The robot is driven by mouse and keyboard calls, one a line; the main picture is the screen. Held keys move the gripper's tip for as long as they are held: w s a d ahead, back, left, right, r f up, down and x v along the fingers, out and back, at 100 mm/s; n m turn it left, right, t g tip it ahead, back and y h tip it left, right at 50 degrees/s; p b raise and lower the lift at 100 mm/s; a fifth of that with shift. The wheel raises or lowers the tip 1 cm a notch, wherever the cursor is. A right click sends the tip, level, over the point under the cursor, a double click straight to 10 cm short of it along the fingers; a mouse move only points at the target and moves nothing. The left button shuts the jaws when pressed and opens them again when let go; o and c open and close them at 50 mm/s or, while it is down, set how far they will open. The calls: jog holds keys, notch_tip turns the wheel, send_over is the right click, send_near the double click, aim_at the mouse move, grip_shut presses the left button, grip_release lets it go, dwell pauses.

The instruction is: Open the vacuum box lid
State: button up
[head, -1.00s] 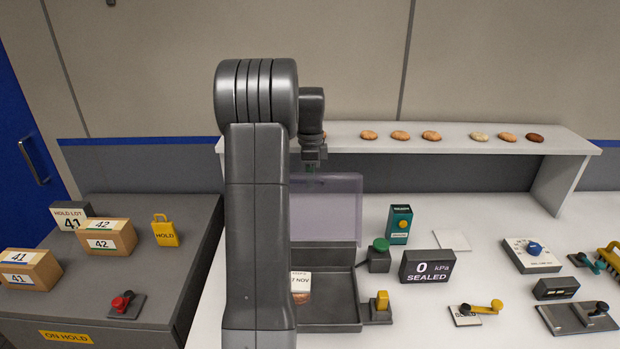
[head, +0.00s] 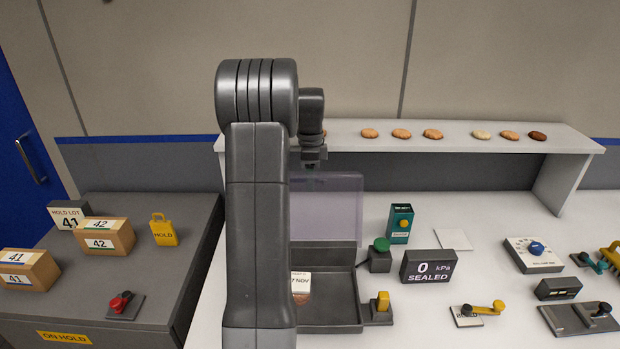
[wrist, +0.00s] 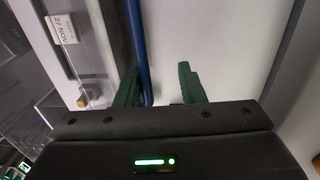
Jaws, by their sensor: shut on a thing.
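The vacuum box (head: 335,318) is a dark grey open tray on the white worktop, partly hidden behind my arm. Its clear, faintly violet lid (head: 335,212) stands raised, close to upright, at the back of the box. My gripper (head: 313,168) is at the lid's top edge and is shut on the lid. In the wrist view my gripper (wrist: 160,82) shows two green fingers, with a blue bar (wrist: 139,45) beside the left one. The exact contact is hard to see. A label ending in "7 NOV" (head: 301,282) shows inside the box.
A green knob (head: 381,244) and a yellow switch (head: 383,300) sit right of the box. The display (head: 428,267) reads 0 kPa, SEALED. A white shelf (head: 450,143) with several biscuits runs behind the gripper. Cartons (head: 107,237) stand on the left grey bench.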

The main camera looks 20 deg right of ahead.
jog(key=shift+w+r, duration=0.2)
jog(key=shift+w, duration=0.05)
notch_tip(320, 180, up, 13)
jog(key=b, duration=0.1)
jog(key=shift+w+d+r, duration=0.2)
jog(key=shift+w, duration=0.15)
notch_tip(320, 180, down, 10)
jog(key=shift+s+r, duration=0.15)
jog(key=shift+s, duration=0.05)
dwell(0.5)
jog(key=shift+r, duration=0.1)
